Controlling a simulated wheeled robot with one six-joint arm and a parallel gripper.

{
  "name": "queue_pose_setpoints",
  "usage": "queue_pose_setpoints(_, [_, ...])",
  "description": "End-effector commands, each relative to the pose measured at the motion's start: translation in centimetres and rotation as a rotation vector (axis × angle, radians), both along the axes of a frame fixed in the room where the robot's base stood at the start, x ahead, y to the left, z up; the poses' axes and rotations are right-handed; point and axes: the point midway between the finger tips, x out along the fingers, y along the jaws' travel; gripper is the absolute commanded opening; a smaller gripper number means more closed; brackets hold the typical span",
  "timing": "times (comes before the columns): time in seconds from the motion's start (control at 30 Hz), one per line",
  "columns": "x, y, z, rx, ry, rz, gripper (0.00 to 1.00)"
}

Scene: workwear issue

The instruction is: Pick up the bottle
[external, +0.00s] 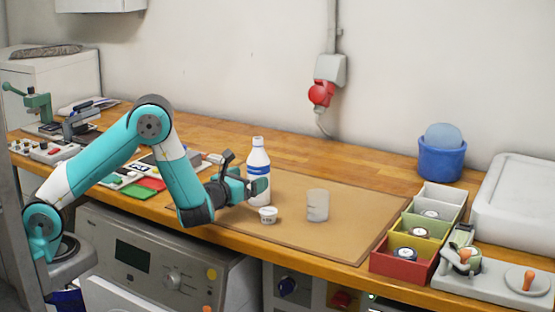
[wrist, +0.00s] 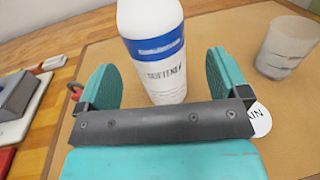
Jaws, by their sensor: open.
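The bottle (external: 258,165) is white with a blue band and stands upright on the brown mat (external: 342,238) on the workbench. In the wrist view the bottle (wrist: 158,60) stands just beyond the gap between my fingers, its top cut off by the frame edge. My gripper (external: 258,187) is open and low, close to the bottle's lower part. In the wrist view my gripper's (wrist: 165,80) two teal fingers are apart, one to each side of the bottle. I cannot tell whether either finger touches it.
A translucent cup (external: 317,206) stands to the right. Coloured bins (external: 408,245) and a blue pot (external: 441,158) are farther right. The mat behind the translucent cup is clear.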

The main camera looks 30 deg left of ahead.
Motion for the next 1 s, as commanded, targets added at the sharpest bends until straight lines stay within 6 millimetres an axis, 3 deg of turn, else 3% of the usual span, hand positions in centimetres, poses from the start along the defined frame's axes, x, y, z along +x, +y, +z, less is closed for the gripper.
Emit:
queue_pose_setpoints(0.3, [4.4, -0.3, -0.2, -0.002, 0.000, 0.003, 0.93])
queue_pose_setpoints(0.6, [4.9, -0.5, -0.5, -0.001, 0.000, 0.000, 0.93])
queue_pose_setpoints(0.87, [4.9, -0.5, -0.4, -0.001, 0.000, 0.000, 0.34])
queue_pose_setpoints(1.0, [4.9, -0.5, -0.4, -0.001, -0.001, 0.000, 0.31])
